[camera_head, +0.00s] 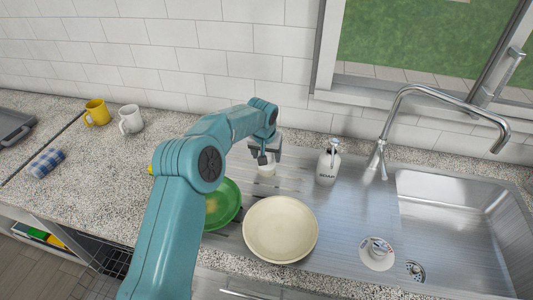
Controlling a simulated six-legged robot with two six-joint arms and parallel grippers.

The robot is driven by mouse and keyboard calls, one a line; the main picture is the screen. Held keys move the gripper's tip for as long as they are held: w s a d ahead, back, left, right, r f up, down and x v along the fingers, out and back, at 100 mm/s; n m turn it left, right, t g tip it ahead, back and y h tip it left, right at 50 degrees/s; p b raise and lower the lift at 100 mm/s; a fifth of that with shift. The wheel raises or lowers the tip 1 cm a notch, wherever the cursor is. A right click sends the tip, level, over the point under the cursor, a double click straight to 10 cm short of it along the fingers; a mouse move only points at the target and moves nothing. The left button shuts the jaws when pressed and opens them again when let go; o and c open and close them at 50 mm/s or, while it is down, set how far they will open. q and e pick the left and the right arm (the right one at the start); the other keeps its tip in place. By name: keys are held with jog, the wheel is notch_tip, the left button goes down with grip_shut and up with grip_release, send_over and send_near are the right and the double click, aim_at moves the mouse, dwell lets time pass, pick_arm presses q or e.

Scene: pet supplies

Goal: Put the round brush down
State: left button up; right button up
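My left arm comes in from the lower left, and its gripper (264,158) is over the ribbed drainboard left of the soap bottle. A small whitish round thing (267,171) shows right below the fingers. It may be the round brush, but it is too small and too covered to be sure. I cannot tell whether the fingers are closed on it or whether it touches the drainboard. My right gripper is not in view.
A cream plate (281,230) and a partly hidden green plate (224,203) lie on the drainboard. A soap bottle (328,165) stands right of the gripper, then the faucet (380,155) and sink basin (455,225). Mugs (131,119) and a checked cloth (46,163) are at left.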

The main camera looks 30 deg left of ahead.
pick_arm(q)
jog(key=shift+d, duration=0.1)
jog(key=shift+r+p, duration=0.2)
jog(key=shift+p, duration=0.1)
jog(key=shift+s+r+b, duration=0.1)
jog(key=shift+r+b, duration=0.1)
jog(key=shift+b, duration=0.15)
jog(key=b+v, duration=0.2)
jog(key=v, duration=0.1)
jog(key=shift+r, duration=0.25)
jog(key=v, duration=1.2)
jog(key=shift+w, duration=0.2)
jog(key=shift+s, duration=0.1)
